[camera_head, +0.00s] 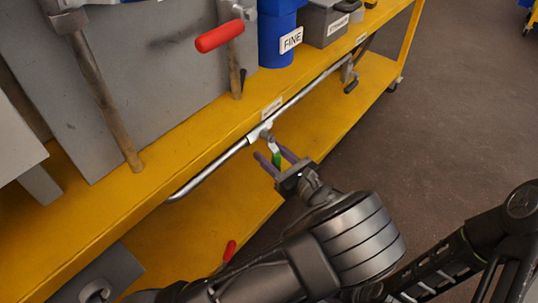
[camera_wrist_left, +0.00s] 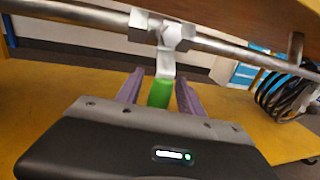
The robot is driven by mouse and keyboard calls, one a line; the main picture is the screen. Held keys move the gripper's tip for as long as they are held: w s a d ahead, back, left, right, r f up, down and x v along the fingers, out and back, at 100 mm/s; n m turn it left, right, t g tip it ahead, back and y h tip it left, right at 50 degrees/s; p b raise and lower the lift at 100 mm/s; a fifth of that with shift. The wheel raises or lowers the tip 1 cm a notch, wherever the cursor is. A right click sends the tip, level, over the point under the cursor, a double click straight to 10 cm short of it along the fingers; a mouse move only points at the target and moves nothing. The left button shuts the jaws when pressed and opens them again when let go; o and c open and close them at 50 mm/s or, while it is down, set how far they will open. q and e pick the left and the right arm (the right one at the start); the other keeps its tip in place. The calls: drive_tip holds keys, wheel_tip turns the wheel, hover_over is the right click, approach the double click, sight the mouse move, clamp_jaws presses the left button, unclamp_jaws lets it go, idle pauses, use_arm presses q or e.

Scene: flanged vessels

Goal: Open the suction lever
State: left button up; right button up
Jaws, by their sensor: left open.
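The lever has a green grip (camera_head: 276,159) on a metal valve (camera_head: 262,133), set on a thin pipe under the yellow shelf's front edge. A small label (camera_head: 271,107), too small to read, is above it. In the left wrist view the green grip (camera_wrist_left: 160,93) hangs down from the valve (camera_wrist_left: 162,32). My left gripper (camera_head: 273,162) is open, its two purple fingers on either side of the green grip. The wrist view shows the fingers (camera_wrist_left: 158,92) with gaps beside the grip. My right gripper is out of view.
The yellow cart shelf (camera_head: 110,215) runs diagonally above a lower yellow deck. A red-handled lever (camera_head: 220,36), a blue container marked FINE (camera_head: 275,40) and a grey box (camera_head: 325,22) are above. A coiled black hose (camera_wrist_left: 285,95) is right. Dark floor (camera_head: 450,110) is clear.

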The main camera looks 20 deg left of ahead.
use_arm(q)
drive_tip(key=shift+w+a, duration=0.15)
drive_tip(key=shift+a, duration=0.1)
clamp_jaws()
idle(0.3)
idle(0.9)
